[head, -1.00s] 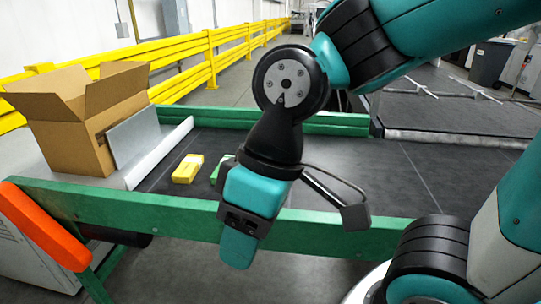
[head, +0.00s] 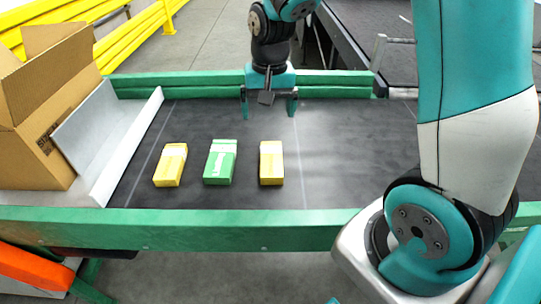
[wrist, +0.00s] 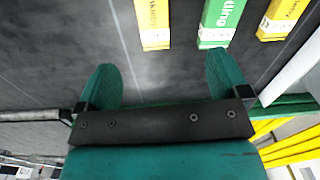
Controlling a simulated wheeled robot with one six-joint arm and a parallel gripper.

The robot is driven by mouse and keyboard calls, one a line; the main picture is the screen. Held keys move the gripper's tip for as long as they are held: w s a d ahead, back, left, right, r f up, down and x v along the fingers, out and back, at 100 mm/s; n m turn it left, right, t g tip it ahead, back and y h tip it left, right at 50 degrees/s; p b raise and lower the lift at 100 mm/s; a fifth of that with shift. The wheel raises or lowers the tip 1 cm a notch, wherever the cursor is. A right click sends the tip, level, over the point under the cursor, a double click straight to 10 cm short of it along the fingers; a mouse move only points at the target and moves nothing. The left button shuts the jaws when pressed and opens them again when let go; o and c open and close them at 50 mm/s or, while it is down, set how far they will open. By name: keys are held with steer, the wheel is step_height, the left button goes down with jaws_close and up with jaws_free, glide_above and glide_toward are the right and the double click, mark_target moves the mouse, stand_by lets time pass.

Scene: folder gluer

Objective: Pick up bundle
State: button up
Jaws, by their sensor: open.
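Three bundles lie apart in a row on the dark belt: a left yellow bundle (head: 171,165), a green bundle (head: 220,162) and a right yellow bundle (head: 271,163). My gripper (head: 269,108) is open and empty over the far side of the belt, beyond the right yellow bundle. In the wrist view my gripper's two teal fingers (wrist: 161,82) stand wide apart with bare belt between them. The same bundles show at the top edge there, partly cut off: right yellow (wrist: 155,22), green (wrist: 218,22) and left yellow (wrist: 281,20).
A green rail (head: 180,229) runs along the belt's near side and another (head: 335,84) along its far side. A grey metal guide (head: 128,150) and an open cardboard box (head: 50,115) stand at left. The belt (head: 345,160) right of the bundles is clear.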

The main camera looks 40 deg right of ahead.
step_height(320, 180, down, 2)
steer(key=w+d+m, duration=0.1)
steer(key=d, duration=0.1)
steer(key=p, duration=0.2)
glide_above(271, 158)
steer(key=f, duration=1.1)
steer(key=shift+s, duration=0.4)
steer(key=shift+w+f+p, duration=0.2)
steer(key=shift+f+p, duration=0.1)
steer(key=shift+f, duration=1.1)
steer(key=shift+w+f+p, duration=0.15)
steer(key=shift+f+p, duration=0.15)
steer(key=shift+f, duration=1.1)
steer(key=c, duration=1.1)
